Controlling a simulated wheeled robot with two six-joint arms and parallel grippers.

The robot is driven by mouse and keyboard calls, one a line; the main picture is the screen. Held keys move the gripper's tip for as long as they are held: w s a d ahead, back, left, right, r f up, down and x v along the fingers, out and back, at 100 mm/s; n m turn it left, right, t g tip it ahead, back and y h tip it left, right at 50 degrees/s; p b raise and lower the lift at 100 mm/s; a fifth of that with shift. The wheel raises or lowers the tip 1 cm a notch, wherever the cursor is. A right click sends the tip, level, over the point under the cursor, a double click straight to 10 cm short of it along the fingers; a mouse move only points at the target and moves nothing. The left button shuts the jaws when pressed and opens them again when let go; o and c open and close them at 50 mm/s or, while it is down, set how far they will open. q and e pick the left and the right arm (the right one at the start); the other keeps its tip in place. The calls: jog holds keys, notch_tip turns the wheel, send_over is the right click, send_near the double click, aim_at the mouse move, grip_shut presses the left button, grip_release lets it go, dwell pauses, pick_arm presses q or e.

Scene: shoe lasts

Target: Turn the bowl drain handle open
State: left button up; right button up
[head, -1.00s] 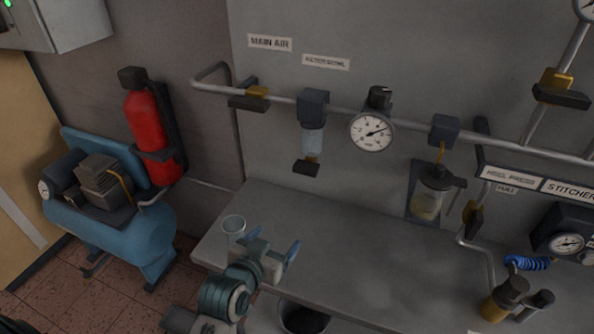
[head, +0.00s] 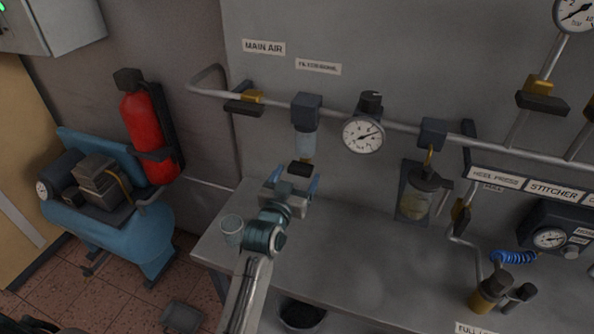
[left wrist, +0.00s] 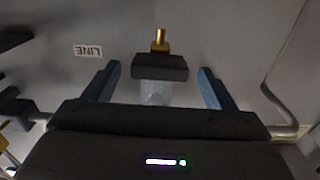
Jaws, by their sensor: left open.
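The clear filter bowl (head: 305,145) hangs under its dark housing on the air pipe. Its dark drain handle (head: 300,169) is at the bottom, below a small brass stem. My left gripper (head: 294,181) is open just below and in front of the handle, with one blue finger to each side. In the left wrist view the dark handle (left wrist: 160,67) lies crosswise between the two fingers, with gaps on both sides. The brass stem (left wrist: 160,38) and the clear bowl (left wrist: 154,93) also show there. I cannot tell whether the fingertips reach the handle's depth. My right gripper is not in view.
A clear cup (head: 231,229) stands on the grey bench (head: 350,245) near its left edge. A gauge (head: 363,135) and an oiler bowl (head: 415,203) are to the right. A dark-topped bucket (head: 302,314) is below the bench front. The bench middle is clear.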

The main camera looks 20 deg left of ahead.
pick_arm(q)
jog(key=shift+w, duration=0.45)
jog(key=shift+c, duration=0.2)
jog(key=c, duration=0.9)
jog(key=shift+c, duration=0.2)
